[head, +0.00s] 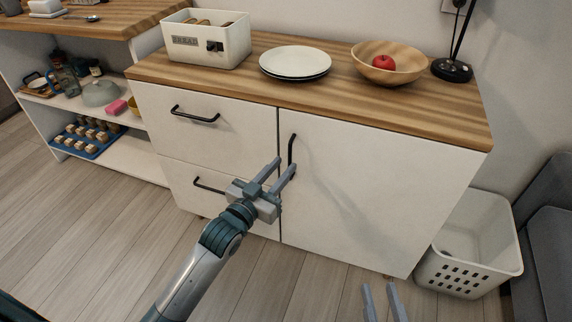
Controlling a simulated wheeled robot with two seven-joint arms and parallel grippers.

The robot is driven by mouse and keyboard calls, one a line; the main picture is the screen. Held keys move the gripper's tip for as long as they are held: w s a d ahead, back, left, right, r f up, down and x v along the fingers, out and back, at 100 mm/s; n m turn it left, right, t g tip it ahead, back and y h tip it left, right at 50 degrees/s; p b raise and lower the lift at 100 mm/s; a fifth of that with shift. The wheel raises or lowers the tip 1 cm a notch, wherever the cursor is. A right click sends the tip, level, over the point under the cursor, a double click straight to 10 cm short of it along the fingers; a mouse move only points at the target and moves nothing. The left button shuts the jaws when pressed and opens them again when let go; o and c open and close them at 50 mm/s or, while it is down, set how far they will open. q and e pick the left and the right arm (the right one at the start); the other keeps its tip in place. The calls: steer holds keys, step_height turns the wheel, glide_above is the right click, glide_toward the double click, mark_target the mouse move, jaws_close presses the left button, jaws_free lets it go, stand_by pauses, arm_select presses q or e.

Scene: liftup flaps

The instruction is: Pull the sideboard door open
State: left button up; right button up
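The sideboard (155,105) has white fronts and a wooden top. Its door (370,185), on the right half, looks closed, with a thin gap beside the drawers. The black vertical door handle (291,152) is near the door's left edge. My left gripper (281,167) is open, its two fingers pointing up toward the handle, just below and left of it in the picture; I cannot tell whether it touches. My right gripper (383,287) shows only its two fingers at the bottom edge, apart and empty, below the door.
Two drawers with black handles (195,115) are left of the door. On top are a bread box (205,52), plates (295,62), a bowl (400,74) with a red apple and a lamp base (451,70). A white basket (470,245) stands right; bare floor lies in front.

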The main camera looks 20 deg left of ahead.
arm_select(q)
steer(key=shift+x, duration=1.35)
jaws_close()
stand_by(0.5)
